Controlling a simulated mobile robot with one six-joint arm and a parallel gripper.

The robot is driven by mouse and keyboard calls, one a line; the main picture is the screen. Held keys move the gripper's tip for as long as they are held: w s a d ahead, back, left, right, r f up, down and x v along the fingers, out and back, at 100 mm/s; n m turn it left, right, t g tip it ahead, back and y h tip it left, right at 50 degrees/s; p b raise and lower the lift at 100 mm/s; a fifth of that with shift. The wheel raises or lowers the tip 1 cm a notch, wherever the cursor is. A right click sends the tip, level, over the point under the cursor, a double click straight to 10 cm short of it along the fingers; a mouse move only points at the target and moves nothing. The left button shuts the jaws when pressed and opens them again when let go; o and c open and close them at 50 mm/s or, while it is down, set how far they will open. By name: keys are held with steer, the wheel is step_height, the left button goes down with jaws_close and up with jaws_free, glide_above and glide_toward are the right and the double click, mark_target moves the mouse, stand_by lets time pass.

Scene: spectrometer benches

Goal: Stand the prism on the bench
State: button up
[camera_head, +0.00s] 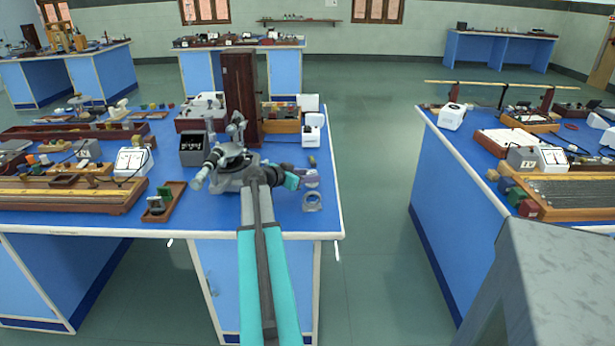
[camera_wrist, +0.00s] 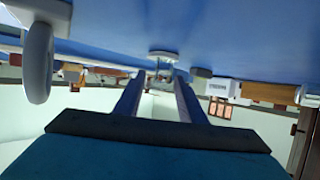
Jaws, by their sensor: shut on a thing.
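My gripper (camera_wrist: 161,75) shows in the wrist view, its two long blue-grey fingers reaching from a dark teal body, low over the blue bench. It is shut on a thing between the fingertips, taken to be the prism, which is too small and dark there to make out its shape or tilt. In the head view the gripper's end is at the right part of the near bench (camera_head: 335,215), right of a grey spectrometer (camera_head: 232,175). My own arm hides part of that area. The wrist picture is upside down, with the bench at the top.
A grey ring (camera_head: 313,201) stands close by the gripper, also large in the wrist view (camera_wrist: 38,62). A white box (camera_head: 312,130) and a tall dark wooden box (camera_head: 240,95) stand behind. An aisle separates the right bench (camera_head: 440,190). Bare bench lies near the front right edge.

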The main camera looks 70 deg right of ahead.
steer(key=shift+f, duration=0.15)
steer(key=o, duration=1.1)
steer(key=shift+a+r, duration=0.1)
steer(key=shift+r, duration=0.1)
steer(key=b+v, duration=0.1)
steer(key=v, duration=1.1)
steer(key=shift+f+b, duration=0.1)
steer(key=shift+b, duration=0.2)
